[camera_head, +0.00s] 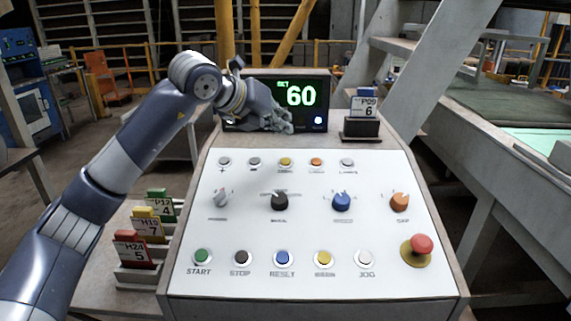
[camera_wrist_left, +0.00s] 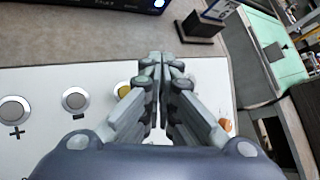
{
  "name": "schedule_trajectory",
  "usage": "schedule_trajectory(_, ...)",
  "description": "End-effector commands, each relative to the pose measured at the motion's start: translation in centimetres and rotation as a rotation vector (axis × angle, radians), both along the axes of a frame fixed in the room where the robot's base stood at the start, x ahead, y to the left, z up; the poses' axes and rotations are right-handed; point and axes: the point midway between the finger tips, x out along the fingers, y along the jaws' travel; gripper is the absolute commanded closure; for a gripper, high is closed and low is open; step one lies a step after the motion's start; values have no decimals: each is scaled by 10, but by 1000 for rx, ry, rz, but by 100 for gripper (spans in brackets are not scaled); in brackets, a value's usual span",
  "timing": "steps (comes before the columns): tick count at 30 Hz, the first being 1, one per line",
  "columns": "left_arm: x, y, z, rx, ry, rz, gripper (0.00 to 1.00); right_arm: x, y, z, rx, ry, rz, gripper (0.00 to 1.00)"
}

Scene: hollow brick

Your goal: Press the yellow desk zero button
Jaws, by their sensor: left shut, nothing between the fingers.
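A yellow button (camera_head: 285,162) sits in the top row of the white panel (camera_head: 245,230), third from the left; its small label is too blurred to read. It also shows in the left wrist view (camera_wrist_left: 124,88), partly hidden behind my fingers. A second yellow button (camera_head: 323,258) is in the bottom row, its label also unreadable. My left gripper (camera_head: 283,124) is shut and empty, above the panel's back edge, beyond the top-row yellow button and in front of the display. In the left wrist view its fingers (camera_wrist_left: 160,68) are together. My right gripper is not in view.
The display (camera_head: 300,97) shows a green 60. A black card holder (camera_head: 361,127) stands right of it. Several knobs, a red mushroom button (camera_head: 422,244) and other buttons are on the panel. Coloured cards (camera_head: 133,250) stand at the left. A sloping grey beam rises at the right.

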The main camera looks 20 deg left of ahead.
Motion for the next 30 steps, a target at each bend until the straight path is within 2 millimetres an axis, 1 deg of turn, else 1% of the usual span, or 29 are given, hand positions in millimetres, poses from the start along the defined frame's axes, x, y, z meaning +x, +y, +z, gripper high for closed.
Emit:
schedule_trajectory(1, 2, 1, -11, 0, 2, 0, 100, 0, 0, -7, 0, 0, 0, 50)
schedule_trajectory(3, 4, 2, -21, 1, 3, 1, 100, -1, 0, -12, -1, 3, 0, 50)
schedule_trajectory(8, 10, 4, -43, 1, 3, 1, 100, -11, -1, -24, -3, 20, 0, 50)
schedule_trajectory(9, 12, 4, -49, 1, 2, 2, 100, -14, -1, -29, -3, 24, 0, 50)
schedule_trajectory(12, 15, 5, -59, 0, 1, 1, 100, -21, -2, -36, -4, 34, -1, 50)
schedule_trajectory(16, 17, 5, -64, 1, 0, -1, 100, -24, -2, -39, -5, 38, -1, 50)
schedule_trajectory(30, 17, 5, -63, 1, 0, -1, 100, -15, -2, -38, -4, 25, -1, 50)
